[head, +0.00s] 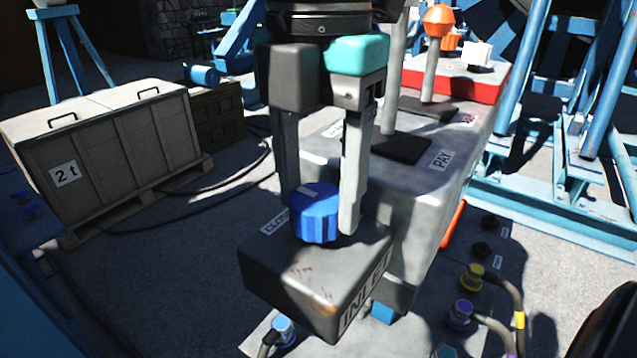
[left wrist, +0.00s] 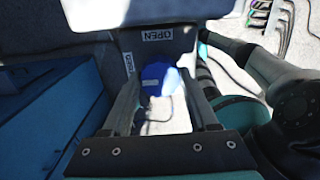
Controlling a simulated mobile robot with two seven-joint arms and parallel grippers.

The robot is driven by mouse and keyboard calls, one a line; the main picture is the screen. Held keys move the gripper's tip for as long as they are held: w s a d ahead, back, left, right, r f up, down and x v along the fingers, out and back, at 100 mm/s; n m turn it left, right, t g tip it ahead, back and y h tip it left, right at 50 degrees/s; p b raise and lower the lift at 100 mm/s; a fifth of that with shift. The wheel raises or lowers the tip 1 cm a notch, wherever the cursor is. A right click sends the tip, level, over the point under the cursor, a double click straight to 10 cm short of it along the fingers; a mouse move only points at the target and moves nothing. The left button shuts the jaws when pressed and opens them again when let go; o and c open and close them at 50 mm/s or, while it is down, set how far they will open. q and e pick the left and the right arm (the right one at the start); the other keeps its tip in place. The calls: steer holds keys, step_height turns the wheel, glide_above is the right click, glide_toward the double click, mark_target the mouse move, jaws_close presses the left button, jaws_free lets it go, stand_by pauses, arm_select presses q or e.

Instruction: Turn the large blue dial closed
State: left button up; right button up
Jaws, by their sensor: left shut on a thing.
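The large blue dial (head: 315,217) sits on top of the grey box marked INLET (head: 300,275), with a pale mark on its top. A label partly reading CLOSE lies on the box beside the dial's left side. My left gripper (head: 320,215) comes down from above, with one finger on each side of the dial, and is shut on it. In the left wrist view the dial (left wrist: 160,78) lies between the two fingers, with an OPEN label (left wrist: 157,35) above it and another label to its left. My right gripper is not in view.
A grey console (head: 420,210) with upright levers and a PAY label stands right behind the box. A red panel (head: 460,85) is farther back. Coloured connectors with cables (head: 472,277) lie at lower right. A 2 t crate (head: 110,140) stands at left, with open floor between.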

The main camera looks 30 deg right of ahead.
mark_target(318, 198)
arm_select(q)
steer(key=o, duration=1.4)
steer(key=shift+c, duration=0.2)
steer(key=shift+r, duration=0.1)
step_height(318, 198, up, 15)
steer(key=p, duration=0.4)
steer(key=shift+p, duration=0.35)
